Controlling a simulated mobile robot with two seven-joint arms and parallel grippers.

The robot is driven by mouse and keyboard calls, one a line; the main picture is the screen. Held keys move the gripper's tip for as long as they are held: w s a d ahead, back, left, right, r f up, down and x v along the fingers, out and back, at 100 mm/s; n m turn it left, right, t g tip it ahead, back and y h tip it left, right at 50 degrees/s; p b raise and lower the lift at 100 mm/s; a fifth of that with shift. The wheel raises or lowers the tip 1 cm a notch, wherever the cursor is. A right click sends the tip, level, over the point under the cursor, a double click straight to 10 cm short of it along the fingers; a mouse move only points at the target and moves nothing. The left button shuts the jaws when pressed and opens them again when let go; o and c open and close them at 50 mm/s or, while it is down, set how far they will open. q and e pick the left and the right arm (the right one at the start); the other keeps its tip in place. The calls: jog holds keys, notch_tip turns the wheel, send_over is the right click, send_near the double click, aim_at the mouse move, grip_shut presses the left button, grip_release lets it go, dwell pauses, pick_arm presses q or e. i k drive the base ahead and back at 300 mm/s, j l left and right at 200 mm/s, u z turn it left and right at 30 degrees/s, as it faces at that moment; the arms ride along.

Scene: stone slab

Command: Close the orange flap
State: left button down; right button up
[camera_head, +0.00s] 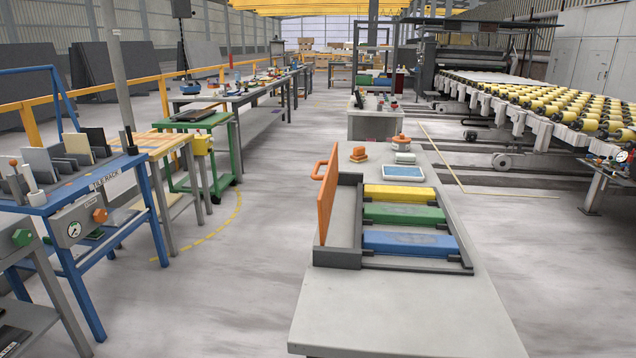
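The orange flap (327,197) stands upright, raised at the left side of a dark grey case (346,215) on the table. An orange handle (321,171) sticks out to the left from the flap's upper far part. The open case holds a yellow block (394,197), a green block (403,214) and a blue block (410,243), lying in a row from far to near. Neither my left nor my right gripper is in view.
The grey table (395,310) is bare in front of the case. Behind the case stand an orange object (358,154) and a white-and-blue box (404,172). A blue workbench (75,190) stands at the left, with open floor between.

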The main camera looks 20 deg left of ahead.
aim_at(327, 193)
jog(key=i+j+z, duration=0.1)
jog(key=j, duration=0.65)
jog(key=i+j, duration=0.15)
jog(key=j, duration=0.25)
jog(key=i+j, duration=0.15)
jog(key=j, duration=0.2)
